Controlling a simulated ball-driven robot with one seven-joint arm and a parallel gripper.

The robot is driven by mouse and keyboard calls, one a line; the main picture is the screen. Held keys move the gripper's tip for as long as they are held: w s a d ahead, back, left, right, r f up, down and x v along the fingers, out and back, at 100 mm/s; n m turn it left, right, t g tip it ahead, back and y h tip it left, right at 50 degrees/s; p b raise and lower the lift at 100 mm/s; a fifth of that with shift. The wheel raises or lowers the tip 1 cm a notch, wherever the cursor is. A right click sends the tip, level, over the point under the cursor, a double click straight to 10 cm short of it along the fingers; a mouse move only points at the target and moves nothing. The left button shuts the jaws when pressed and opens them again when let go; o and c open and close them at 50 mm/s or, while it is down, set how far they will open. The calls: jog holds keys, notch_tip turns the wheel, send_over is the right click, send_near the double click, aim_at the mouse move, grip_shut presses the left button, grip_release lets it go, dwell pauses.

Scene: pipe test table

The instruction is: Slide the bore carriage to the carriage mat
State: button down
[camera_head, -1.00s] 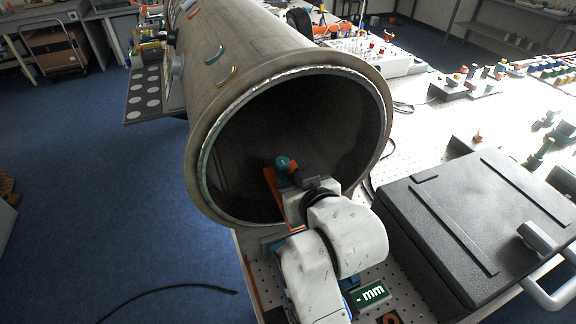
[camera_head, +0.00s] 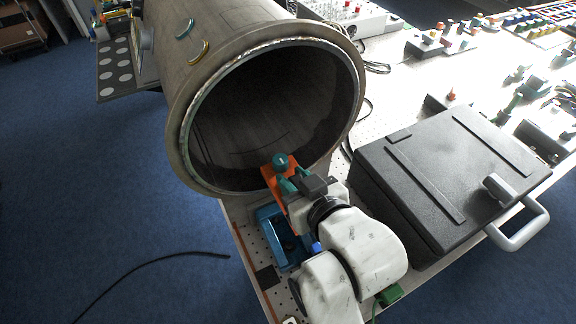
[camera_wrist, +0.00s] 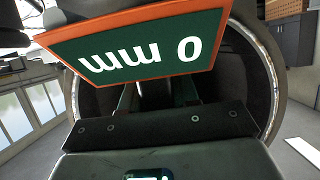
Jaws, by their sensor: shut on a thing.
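The bore carriage (camera_head: 269,178), an orange plate with a teal knob on top, is at the lower mouth of the large pipe (camera_head: 232,65). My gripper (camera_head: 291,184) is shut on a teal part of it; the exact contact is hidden. In the wrist view an orange-framed green sign (camera_wrist: 140,45), apparently the carriage's face, reads "0 mm" upside down above my gripper (camera_wrist: 160,95). A blue open frame (camera_head: 268,226) sits on the table below the pipe mouth. A small dark square (camera_head: 267,276) lies in front of it; I cannot tell if it is the carriage mat.
A black case (camera_head: 440,170) with a grey handle (camera_head: 520,225) stands close on the right of my arm. The perforated table (camera_head: 250,245) has its left edge near the blue frame. A black cable (camera_head: 150,262) lies on the blue floor. A small green block (camera_head: 389,295) is beside my arm.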

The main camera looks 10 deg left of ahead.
jog(key=shift+s+d, duration=0.65)
jog(key=shift+s, duration=0.35)
jog(key=shift+s+d, duration=0.7)
jog(key=shift+s, duration=0.25)
jog(key=shift+s+d, duration=0.65)
jog(key=shift+s, duration=0.35)
jog(key=shift+s, duration=0.1)
